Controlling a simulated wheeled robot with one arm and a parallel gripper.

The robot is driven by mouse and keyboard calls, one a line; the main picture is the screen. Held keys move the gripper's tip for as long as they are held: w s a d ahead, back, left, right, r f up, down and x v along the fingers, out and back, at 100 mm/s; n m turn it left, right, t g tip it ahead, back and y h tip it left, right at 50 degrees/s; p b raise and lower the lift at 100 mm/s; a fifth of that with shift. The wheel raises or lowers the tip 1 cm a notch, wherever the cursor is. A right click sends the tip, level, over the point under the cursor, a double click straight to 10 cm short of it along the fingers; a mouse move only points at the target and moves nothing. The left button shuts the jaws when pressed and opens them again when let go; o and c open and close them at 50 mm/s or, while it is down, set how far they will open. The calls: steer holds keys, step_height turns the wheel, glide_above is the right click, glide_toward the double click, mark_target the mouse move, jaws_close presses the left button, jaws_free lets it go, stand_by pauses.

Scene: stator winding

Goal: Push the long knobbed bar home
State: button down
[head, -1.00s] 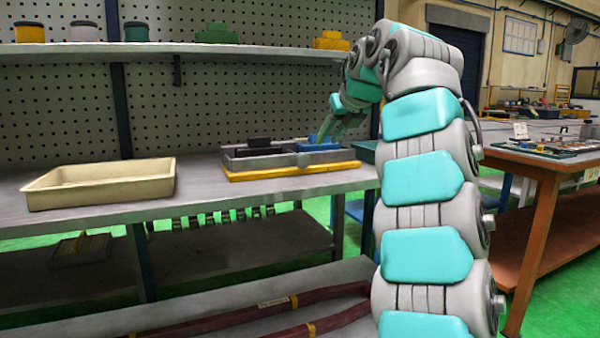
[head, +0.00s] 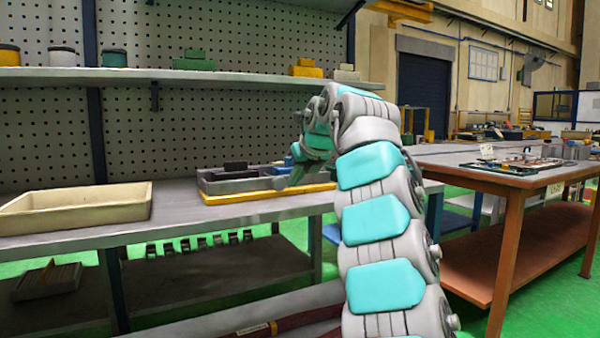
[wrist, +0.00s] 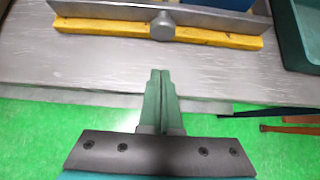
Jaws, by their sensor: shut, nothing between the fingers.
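I cannot tell how far in the bar sits. In the head view the grey fixture (head: 222,185) on the yellow base holds a dark block (head: 236,167) and a blue block (head: 276,170); my gripper partly hides its right end. My gripper (wrist: 160,72) is shut and empty, its tips apart from the knob, over the bench's front part. It also shows in the head view (head: 282,186).
A cream tray (head: 75,208) stands left on the grey bench (head: 180,202). A dark green tray (wrist: 296,35) is right of the fixture in the wrist view. A shelf (head: 200,75) runs above. Bench between tray and fixture is clear.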

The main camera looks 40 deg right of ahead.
mark_target(280, 189)
steer(key=w, duration=0.1)
steer(key=w+f+p, duration=0.1)
steer(key=w, duration=0.1)
steer(key=shift+w+d+f, duration=0.2)
steer(key=shift+d+f, duration=0.15)
steer(key=shift+w+d+f+p, duration=0.1)
steer(key=shift+w+d+p, duration=0.1)
steer(key=shift+w+p, duration=0.4)
steer(key=shift+w+d+f+p, duration=0.1)
steer(key=shift+w+d+p, duration=0.1)
steer(key=shift+w+p, duration=0.4)
steer(key=shift+w, duration=0.1)
steer(key=shift+r, duration=0.15)
